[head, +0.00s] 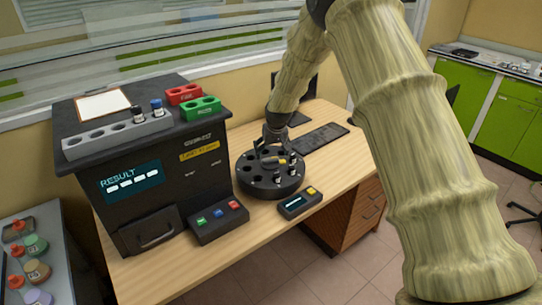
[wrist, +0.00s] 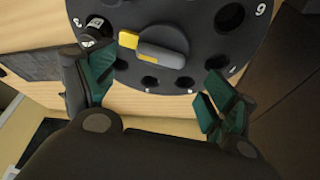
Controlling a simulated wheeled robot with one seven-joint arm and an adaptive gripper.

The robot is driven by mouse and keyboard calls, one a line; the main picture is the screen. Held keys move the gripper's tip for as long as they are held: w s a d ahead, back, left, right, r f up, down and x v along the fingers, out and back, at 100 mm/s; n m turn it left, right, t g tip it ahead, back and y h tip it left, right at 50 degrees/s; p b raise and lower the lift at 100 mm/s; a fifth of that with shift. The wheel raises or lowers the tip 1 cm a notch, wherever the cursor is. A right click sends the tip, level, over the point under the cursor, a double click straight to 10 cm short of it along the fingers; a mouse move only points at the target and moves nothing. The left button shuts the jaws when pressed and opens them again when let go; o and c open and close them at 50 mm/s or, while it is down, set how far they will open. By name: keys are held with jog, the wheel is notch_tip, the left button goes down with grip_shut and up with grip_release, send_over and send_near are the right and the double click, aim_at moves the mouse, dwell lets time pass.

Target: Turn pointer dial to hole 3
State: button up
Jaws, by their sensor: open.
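The pointer dial (wrist: 165,48) is a grey bar with a yellow tip (wrist: 128,39) on top of a round black carousel (wrist: 196,45) with numbered holes around its rim. In the wrist view, the tip points left, towards a hole holding a vial (wrist: 96,28), beside a mark that looks like 3. My gripper (wrist: 160,90) is open, its green-padded fingers spread apart at the near side of the carousel, with the pointer beyond the gap between them. In the head view, my gripper (head: 276,136) is over the back part of the carousel (head: 262,190) and partly hides it.
A black analyser (head: 165,215) with a result screen stands left of the carousel, with a grey rack (head: 115,138) and red and green racks on top. A small device (head: 299,202) lies in front of the carousel. A keyboard (head: 318,137) lies behind it, to the right.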

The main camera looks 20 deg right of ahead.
jog(key=v, duration=0.7)
jog(key=shift+r, duration=0.25)
jog(key=shift+s+f, duration=0.1)
